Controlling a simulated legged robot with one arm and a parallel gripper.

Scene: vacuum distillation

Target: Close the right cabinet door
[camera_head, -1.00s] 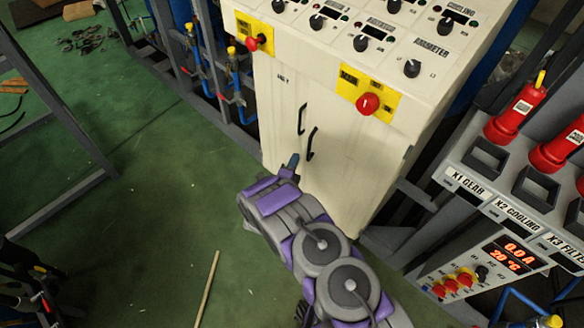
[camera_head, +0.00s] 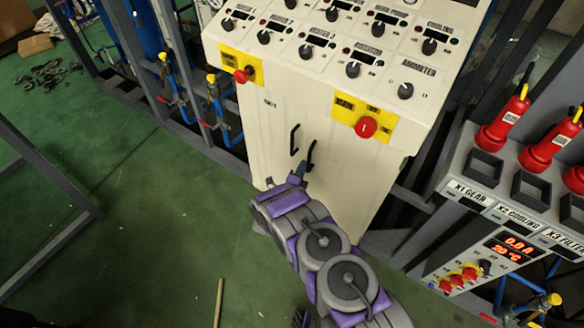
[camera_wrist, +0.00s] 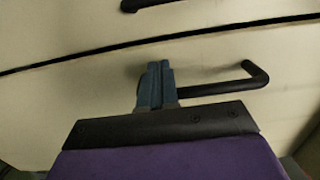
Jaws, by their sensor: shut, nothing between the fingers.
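The pale cabinet has two doors side by side with black bar handles. The right cabinet door (camera_head: 345,185) carries the right handle (camera_head: 311,154); the left handle (camera_head: 294,139) is beside it. In the wrist view the right handle (camera_wrist: 250,80) lies just behind and to the right of my fingers, and a dark gap (camera_wrist: 80,62) runs between the doors. I cannot tell how far the right door stands open. My gripper (camera_head: 301,168) is shut and empty, its fingertips (camera_wrist: 157,72) close to the right door beside its handle. Contact is unclear.
Above the doors is a sloped control panel with knobs (camera_head: 353,69) and a red button (camera_head: 365,127). At right stands a rack with red plugs (camera_head: 503,122) and a lit display (camera_head: 515,246). Blue pipes (camera_head: 218,100) are at left. Green floor (camera_head: 150,220) is open at lower left.

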